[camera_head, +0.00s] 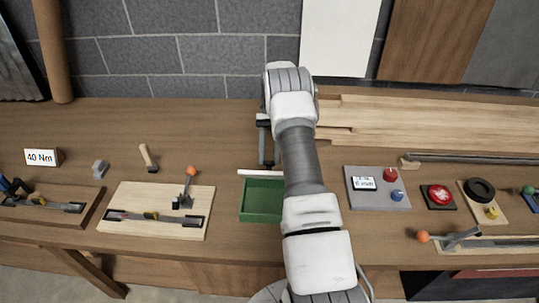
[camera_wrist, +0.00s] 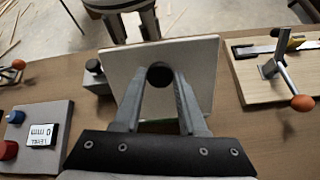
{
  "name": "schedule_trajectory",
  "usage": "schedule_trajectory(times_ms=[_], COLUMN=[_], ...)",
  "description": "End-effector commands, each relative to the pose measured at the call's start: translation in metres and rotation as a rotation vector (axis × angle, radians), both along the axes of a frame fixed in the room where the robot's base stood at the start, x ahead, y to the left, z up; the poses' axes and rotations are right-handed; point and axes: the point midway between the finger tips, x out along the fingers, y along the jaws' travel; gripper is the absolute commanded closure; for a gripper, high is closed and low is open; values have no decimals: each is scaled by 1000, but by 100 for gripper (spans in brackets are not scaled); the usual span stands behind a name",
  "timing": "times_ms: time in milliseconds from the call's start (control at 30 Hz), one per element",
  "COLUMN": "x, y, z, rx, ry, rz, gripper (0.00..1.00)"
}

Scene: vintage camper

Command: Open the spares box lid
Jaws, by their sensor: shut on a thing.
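The spares box (camera_head: 262,212) is green and sits near the front of the bench, partly hidden by my arm. Its pale lid (camera_head: 258,173) shows as a thin edge along the back of the box, raised well up so that the green inside shows. In the wrist view the lid (camera_wrist: 192,62) is a tilted cream panel with a round black knob (camera_wrist: 160,76). My gripper (camera_wrist: 160,82) is shut on the knob, one finger on each side. In the head view my gripper (camera_head: 266,152) is behind the box, partly hidden by my arm.
Right of the box is a grey panel (camera_head: 377,188) with a display, a red button and a blue knob. Left is a light board (camera_head: 157,210) with an orange-tipped lever. Planks (camera_head: 430,125) lie at the back right. Bare bench lies left of my gripper.

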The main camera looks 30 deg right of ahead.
Motion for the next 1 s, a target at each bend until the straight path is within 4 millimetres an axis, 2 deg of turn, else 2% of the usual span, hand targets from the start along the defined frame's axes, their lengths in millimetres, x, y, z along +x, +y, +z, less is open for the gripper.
schedule_trajectory(times_ms=[233,267,400,800,933,1000], x=[0,0,0,0,0,0], y=[0,0,0,0,0,0], z=[0,0,0,4,21,44], rx=[-1,-1,-1,-2,-2,-1], ry=[-2,-2,-1,-1,-3,-4], rz=[0,0,0,0,0,-2], gripper=[100,55,30,29,29,29])
